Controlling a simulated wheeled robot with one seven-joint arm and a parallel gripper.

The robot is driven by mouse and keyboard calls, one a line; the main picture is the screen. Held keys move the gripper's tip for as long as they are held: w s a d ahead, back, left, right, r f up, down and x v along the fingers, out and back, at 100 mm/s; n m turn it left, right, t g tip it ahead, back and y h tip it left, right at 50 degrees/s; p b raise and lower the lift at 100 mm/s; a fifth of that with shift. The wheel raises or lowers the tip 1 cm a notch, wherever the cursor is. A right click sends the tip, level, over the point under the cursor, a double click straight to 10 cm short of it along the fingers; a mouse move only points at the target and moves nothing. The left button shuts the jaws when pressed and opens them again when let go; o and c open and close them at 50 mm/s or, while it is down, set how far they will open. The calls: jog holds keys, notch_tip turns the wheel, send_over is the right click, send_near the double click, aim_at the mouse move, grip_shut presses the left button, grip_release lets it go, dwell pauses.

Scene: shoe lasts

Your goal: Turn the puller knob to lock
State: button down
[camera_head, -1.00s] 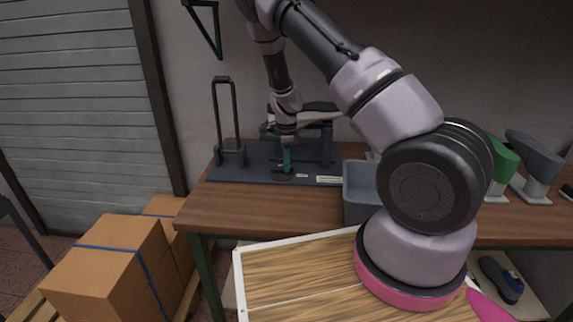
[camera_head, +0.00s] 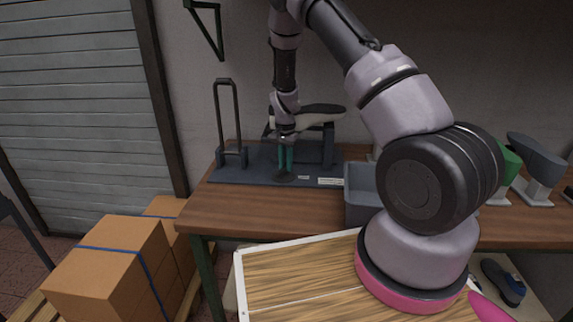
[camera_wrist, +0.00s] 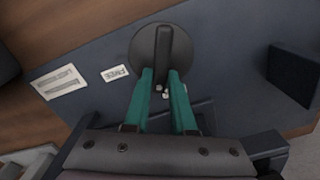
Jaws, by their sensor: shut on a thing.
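The puller knob (camera_wrist: 142,45) is a dark round disc with a raised bar across it, lying on the blue-grey base plate (camera_wrist: 225,60) of the puller. In the head view the knob (camera_head: 284,179) is small, near the plate's front edge. My gripper (camera_wrist: 161,75) has teal fingers, one on each side of the bar's near end, and is shut on it. In the head view my gripper (camera_head: 286,163) points straight down onto the knob. A small white label (camera_wrist: 115,73) lies left of the knob, with a larger label (camera_wrist: 60,83) beyond it.
The plate sits on a wooden bench (camera_head: 235,215). A tall dark handle frame (camera_head: 218,110) rises at the plate's left. A last (camera_head: 318,119) on a stand is behind my gripper. A grey bin (camera_head: 358,195) stands to the right.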

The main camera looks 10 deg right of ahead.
jog(key=n, duration=0.4)
jog(key=shift+w+a+n, duration=0.2)
jog(key=shift+a+n, duration=0.15)
jog(key=shift+n, duration=0.05)
dwell(0.4)
jog(key=c, duration=0.7)
grip_release()
jog(key=shift+c, duration=0.2)
notch_tip(320, 180, up, 11)
jog(key=shift+s+f, duration=0.1)
